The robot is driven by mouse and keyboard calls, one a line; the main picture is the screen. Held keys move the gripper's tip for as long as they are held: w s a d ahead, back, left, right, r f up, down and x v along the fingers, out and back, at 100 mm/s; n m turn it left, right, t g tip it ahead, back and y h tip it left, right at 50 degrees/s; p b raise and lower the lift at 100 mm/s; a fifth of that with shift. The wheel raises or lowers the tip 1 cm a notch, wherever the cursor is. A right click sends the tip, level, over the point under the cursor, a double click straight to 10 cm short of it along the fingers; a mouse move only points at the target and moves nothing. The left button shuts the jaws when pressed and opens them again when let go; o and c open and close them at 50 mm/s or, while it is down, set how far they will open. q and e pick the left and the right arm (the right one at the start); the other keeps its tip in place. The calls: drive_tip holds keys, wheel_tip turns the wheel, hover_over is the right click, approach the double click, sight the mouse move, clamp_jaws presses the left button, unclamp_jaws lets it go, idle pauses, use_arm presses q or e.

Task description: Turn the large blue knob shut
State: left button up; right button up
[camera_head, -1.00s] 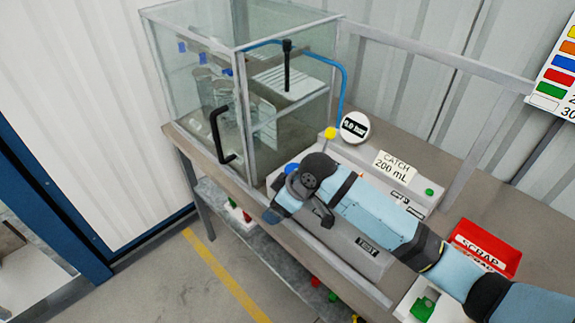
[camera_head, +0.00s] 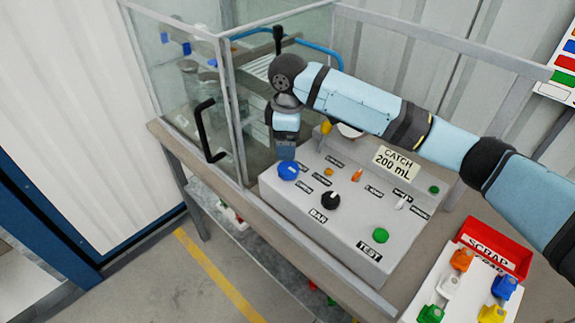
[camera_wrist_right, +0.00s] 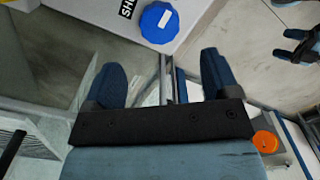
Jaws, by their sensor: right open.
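The large blue knob (camera_head: 288,170) is at the left end of the grey control panel (camera_head: 325,235). It also shows at the top of the right wrist view (camera_wrist_right: 158,22), with a pale mark on its top. My right gripper (camera_head: 286,148) points down just above and behind the knob in the head view. In the right wrist view my right gripper (camera_wrist_right: 161,75) is open, its fingers apart with nothing between them, and the knob is beyond the fingertips. What seems to be my left gripper (camera_wrist_right: 295,45) shows small at the right edge of that view; its jaws are unclear.
A glass enclosure (camera_head: 185,80) with a black handle stands close left of the knob. A black knob (camera_head: 330,201), an orange switch (camera_head: 357,176) and a green button (camera_head: 380,235) share the panel. A red scrap bin (camera_head: 495,248) and colored parts are at right.

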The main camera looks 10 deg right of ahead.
sight(288, 167)
wheel_tip(288, 167, down, 9)
drive_tip(key=shift+r, duration=0.1)
idle(0.3)
drive_tip(key=c, duration=0.9)
